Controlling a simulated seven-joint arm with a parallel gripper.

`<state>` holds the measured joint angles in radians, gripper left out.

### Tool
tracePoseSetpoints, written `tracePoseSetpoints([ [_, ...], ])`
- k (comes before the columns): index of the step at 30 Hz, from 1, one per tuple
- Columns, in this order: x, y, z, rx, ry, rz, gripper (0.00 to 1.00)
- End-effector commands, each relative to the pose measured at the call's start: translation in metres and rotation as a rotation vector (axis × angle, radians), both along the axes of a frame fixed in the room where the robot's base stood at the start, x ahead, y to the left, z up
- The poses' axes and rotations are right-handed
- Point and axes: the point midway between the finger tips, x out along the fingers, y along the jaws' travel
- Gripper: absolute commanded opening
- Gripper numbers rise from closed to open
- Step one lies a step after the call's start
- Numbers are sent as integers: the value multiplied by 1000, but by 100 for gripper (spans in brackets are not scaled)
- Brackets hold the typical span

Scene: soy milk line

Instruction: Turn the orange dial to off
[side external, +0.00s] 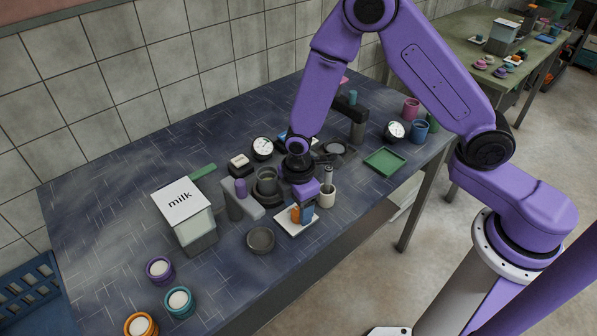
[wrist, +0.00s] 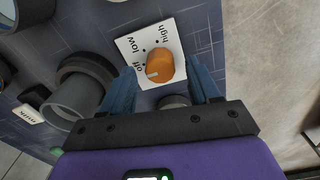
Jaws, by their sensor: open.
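The orange dial (wrist: 160,66) sits on a white plate (wrist: 129,46) marked off, low and high. A light mark on the dial is at its lower left, nearest the word off; I cannot tell if they line up exactly. In the side external view the dial (side external: 295,215) is partly hidden by my gripper (side external: 303,213), which points down over the plate (side external: 291,228). In the wrist view my gripper (wrist: 162,72) is open, with one blue finger on each side of the dial and gaps visible between.
A grey cylinder (wrist: 75,100) stands left of the plate in the wrist view. The table's front edge is close.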

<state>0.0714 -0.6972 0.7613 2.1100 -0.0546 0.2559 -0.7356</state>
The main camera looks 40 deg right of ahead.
Motion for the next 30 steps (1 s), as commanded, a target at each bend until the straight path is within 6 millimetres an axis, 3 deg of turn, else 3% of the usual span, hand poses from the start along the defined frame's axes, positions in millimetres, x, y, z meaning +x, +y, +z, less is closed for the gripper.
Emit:
tracePoseSetpoints([
  [21, -2, 1, 122, 4, -4, -1, 61],
  [30, -3, 1, 155, 1, -1, 1, 61],
])
